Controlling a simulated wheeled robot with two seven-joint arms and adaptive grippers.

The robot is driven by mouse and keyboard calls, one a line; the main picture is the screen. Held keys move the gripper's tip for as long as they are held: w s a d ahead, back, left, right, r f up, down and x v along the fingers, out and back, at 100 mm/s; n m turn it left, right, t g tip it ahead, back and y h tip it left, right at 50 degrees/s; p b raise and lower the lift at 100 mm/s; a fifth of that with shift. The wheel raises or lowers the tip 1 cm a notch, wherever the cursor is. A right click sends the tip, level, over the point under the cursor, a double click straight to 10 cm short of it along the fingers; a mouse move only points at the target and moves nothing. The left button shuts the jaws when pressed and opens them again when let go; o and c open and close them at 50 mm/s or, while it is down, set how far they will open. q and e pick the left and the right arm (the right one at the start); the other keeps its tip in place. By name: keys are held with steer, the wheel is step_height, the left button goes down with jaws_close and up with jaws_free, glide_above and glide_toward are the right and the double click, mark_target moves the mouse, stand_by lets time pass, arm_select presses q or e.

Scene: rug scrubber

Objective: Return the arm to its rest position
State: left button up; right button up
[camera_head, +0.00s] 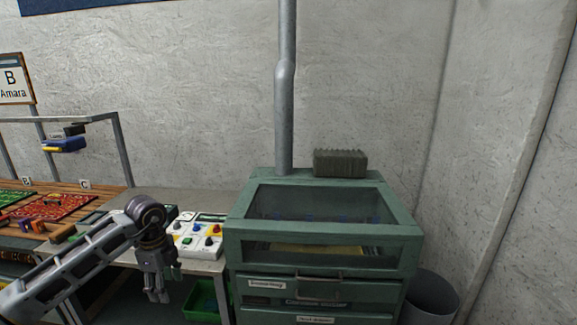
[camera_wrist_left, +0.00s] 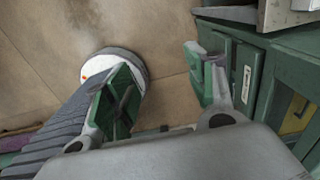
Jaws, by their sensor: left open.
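My left gripper (camera_head: 157,290) hangs from my left arm, which comes in from the left in the head view. It points down in front of the bench edge, to the left of the green cabinet (camera_head: 320,241). In the left wrist view its two green-padded fingers (camera_wrist_left: 165,92) stand apart with nothing between them. The floor shows between the fingers there. My right gripper is in neither view.
A white control panel with coloured knobs (camera_head: 196,235) sits on the bench just behind the gripper. A green bin (camera_head: 204,298) stands under the bench. A grey bin (camera_head: 432,296) stands right of the cabinet. A wooden worktop (camera_head: 115,196) extends left.

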arm_select(q)
steer(key=w+d+f+t+h, duration=0.1)
steer(key=w+d+f+h, duration=0.2)
steer(key=d+f+h, duration=0.5)
steer(key=w+d+f+t+h, duration=0.2)
steer(key=d+f+h, duration=0.35)
steer(key=d, duration=0.35)
steer(key=a+f+n+t+y, duration=0.3)
steer(key=f+n+t, duration=0.2)
steer(key=f, duration=0.6)
steer(key=a+f+n+t+y, duration=0.2)
steer(key=a+f+n+t, duration=0.2)
steer(key=f, duration=0.7)
steer(key=s+a+f+n+g+y, duration=0.2)
steer(key=s+a+f+n+y, duration=0.15)
steer(key=s+f, duration=0.8)
steer(key=s+a+f+n+g+y, duration=0.2)
steer(key=s+f+y, duration=0.2)
steer(key=s+f, duration=0.7)
steer(key=s+d+f+n+g, duration=0.1)
steer(key=s+f+g, duration=0.2)
steer(key=s, duration=1.2)
steer(key=s+d+f+n+g+y, duration=0.1)
steer(key=s+f+g, duration=0.3)
steer(key=s+f, duration=0.5)
steer(key=s, duration=0.7)
steer(key=shift+d, duration=0.2)
